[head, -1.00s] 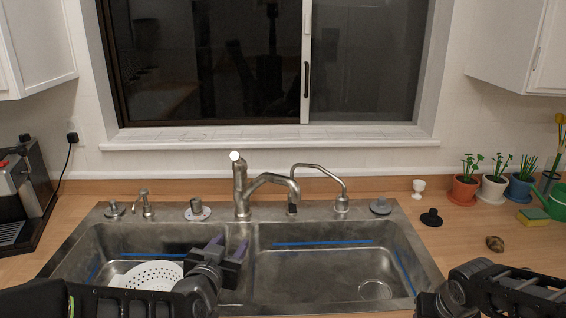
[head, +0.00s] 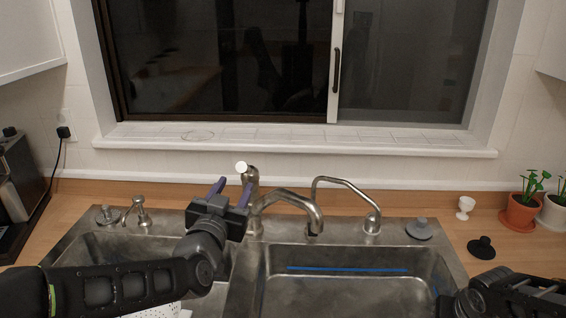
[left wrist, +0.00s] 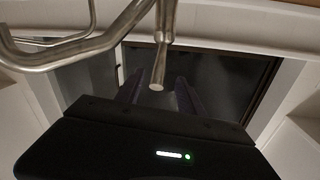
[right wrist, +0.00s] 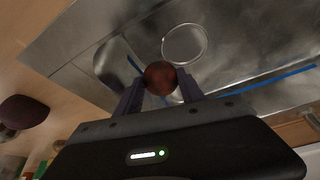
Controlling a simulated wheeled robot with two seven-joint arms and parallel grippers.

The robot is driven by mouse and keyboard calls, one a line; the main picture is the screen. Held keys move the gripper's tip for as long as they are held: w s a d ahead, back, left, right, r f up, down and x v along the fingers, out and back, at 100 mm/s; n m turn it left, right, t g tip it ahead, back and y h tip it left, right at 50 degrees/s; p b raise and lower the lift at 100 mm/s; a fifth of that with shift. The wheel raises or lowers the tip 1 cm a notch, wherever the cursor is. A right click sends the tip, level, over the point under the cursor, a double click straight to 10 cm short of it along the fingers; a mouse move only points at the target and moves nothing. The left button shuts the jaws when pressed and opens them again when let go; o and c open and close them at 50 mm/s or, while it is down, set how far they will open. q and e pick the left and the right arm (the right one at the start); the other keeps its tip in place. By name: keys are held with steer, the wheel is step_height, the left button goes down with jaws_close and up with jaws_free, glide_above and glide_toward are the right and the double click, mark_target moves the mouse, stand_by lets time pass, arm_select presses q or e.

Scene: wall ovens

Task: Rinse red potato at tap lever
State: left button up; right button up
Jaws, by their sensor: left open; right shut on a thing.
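The metal tap (head: 291,198) stands behind the sink divider, its lever (head: 250,176) angled up with a round white spot at its top. My left gripper (head: 232,187) is open just left of the lever. In the left wrist view the lever's end (left wrist: 157,80) shows between the open fingers; I cannot tell whether they touch it. In the right wrist view, my right gripper (right wrist: 160,88) is shut on the dark red potato (right wrist: 160,77), held above the sink. In the head view only my right arm shows, at the lower right; the right gripper and potato are hidden.
The right basin (head: 345,290) is empty in view. A second thin curved faucet (head: 350,187) stands right of the tap. A soap pump (head: 138,211) is at the left. A black stopper (head: 481,247), a white cup (head: 465,207) and potted plants (head: 521,211) stand at the right.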

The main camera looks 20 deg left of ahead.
arm_select(q)
steer(key=shift+w, duration=0.1)
steer(key=w+p, duration=0.1)
steer(key=w, duration=0.3)
steer(key=w+a, duration=0.1)
steer(key=w, duration=0.2)
steer(key=w+p, duration=0.1)
steer(key=w, duration=0.3)
steer(key=shift+w+a+p, duration=0.35)
arm_select(e)
step_height(320, 180, up, 3)
steer(key=shift+f, duration=0.2)
arm_select(q)
steer(key=shift+c, duration=0.2)
jaws_close()
stand_by(0.3)
arm_select(e)
steer(key=shift+r, duration=0.15)
